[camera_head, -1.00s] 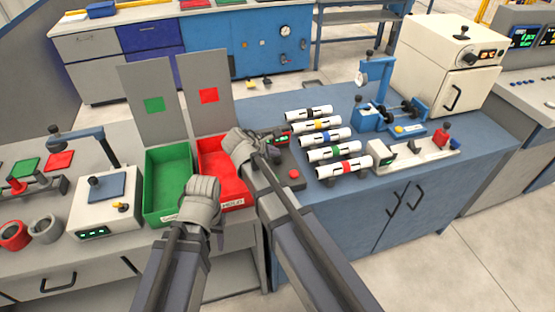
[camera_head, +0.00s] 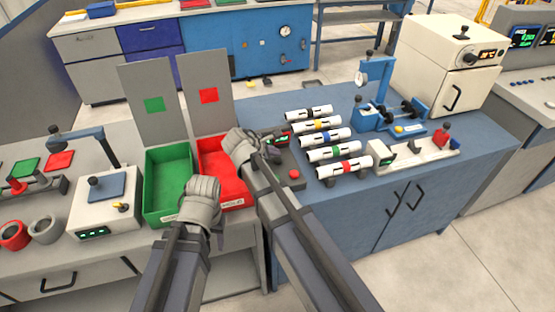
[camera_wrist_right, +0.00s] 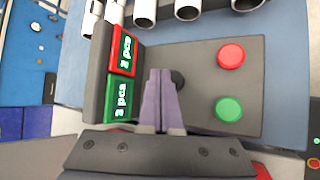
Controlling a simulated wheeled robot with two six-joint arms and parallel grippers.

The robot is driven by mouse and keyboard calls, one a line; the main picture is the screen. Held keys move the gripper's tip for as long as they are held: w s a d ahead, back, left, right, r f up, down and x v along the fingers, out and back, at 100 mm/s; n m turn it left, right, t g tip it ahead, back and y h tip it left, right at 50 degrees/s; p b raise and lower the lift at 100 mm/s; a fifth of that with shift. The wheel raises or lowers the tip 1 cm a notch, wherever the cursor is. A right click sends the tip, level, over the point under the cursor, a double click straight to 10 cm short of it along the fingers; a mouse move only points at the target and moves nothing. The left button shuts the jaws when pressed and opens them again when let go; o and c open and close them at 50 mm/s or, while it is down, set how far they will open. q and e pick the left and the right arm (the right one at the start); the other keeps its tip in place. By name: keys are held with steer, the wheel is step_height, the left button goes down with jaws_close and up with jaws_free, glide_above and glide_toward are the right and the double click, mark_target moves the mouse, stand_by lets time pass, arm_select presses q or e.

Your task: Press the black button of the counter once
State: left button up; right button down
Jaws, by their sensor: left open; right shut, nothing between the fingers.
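The counter (camera_head: 284,160) is a dark grey box on the blue bench, left of the white pipes. The right wrist view shows its sloped top (camera_wrist_right: 200,58) with a red button (camera_wrist_right: 231,56), a green button (camera_wrist_right: 228,109) and a red and a green display. The black button (camera_wrist_right: 179,79) is partly hidden behind my right fingertips. My right gripper (camera_wrist_right: 160,76) is shut and empty, its tips over the counter right at the black button; I cannot tell whether they touch it. The right gripper also shows in the head view (camera_head: 262,148).
A green bin (camera_head: 150,190) and a red bin (camera_head: 214,158) stand left of the counter. Several white pipes with coloured bands lie on a rack (camera_head: 325,180) to its right. A blue fixture (camera_head: 370,118) and a cream oven-like box (camera_head: 440,65) stand further right.

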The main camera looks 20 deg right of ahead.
mark_target(275, 161)
steer(key=shift+f, duration=0.1)
steer(key=shift+f+b, duration=0.3)
steer(key=shift+b, duration=0.15)
steer(key=shift+f+b, duration=0.45)
steer(key=shift+f, duration=0.05)
stand_by(0.5)
steer(key=shift+r, duration=0.1)
steer(key=shift+r+p, duration=0.85)
steer(key=shift+p, duration=0.05)
step_height(275, 161, up, 5)
steer(key=p, duration=0.5)
